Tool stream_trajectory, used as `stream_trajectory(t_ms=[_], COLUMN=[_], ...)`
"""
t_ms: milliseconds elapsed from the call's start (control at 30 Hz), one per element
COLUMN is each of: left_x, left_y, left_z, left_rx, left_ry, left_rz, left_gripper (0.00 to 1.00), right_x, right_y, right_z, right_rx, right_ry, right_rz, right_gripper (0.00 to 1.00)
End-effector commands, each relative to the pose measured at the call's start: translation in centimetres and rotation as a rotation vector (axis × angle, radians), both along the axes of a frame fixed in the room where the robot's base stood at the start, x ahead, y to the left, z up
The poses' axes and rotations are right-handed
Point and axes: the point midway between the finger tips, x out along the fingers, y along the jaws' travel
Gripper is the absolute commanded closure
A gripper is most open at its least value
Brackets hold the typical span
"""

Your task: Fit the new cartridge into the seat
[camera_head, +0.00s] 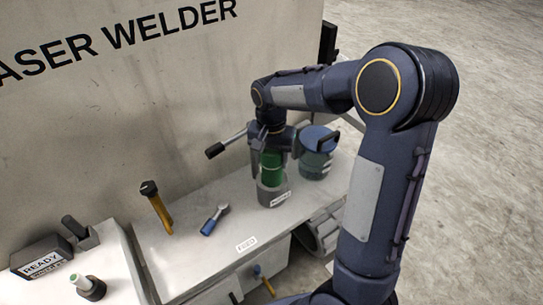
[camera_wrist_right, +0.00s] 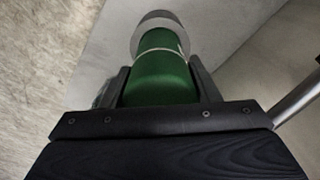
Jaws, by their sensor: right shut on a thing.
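The green cartridge (camera_head: 271,168) stands about upright between the fingers of my right gripper (camera_head: 270,145), which is shut on it. The cartridge also shows in the right wrist view (camera_wrist_right: 160,75), with a pale band round it. Its lower end meets a grey round seat (camera_head: 270,194) with a white label on the bench. In the wrist view the grey rim (camera_wrist_right: 158,20) surrounds the far end of the cartridge. I cannot tell how deep the end sits. My left gripper is not in view.
A blue-lidded canister (camera_head: 316,160) stands close right of the seat. A handled lever (camera_head: 225,144) sticks out left of my gripper, by the welder wall (camera_head: 130,110). A small blue-handled tool (camera_head: 213,220) lies on the bench. The front bench (camera_head: 200,250) is mostly clear.

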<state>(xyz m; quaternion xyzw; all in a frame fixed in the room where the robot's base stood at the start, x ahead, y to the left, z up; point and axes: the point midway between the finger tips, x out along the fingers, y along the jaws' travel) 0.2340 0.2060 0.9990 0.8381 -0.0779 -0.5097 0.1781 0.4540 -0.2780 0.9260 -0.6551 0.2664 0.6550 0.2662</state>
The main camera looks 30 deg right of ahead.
Motion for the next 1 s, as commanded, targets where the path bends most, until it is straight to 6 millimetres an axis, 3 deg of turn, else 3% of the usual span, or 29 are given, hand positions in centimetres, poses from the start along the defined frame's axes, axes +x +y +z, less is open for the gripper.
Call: stream_trajectory(t_ms=[867,900,1000], left_x=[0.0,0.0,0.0], left_y=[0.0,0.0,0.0], left_z=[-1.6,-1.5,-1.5], left_rx=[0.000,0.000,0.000], left_ry=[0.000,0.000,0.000], left_rz=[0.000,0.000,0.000], left_gripper=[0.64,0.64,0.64], right_x=[0.0,0.0,0.0], right_y=[0.0,0.0,0.0], right_z=[-2.2,-2.0,-2.0], right_rx=[0.000,0.000,0.000], right_ry=[-0.001,-0.001,-0.001], right_rz=[0.000,0.000,0.000], right_gripper=[0.98,0.40,0.27])
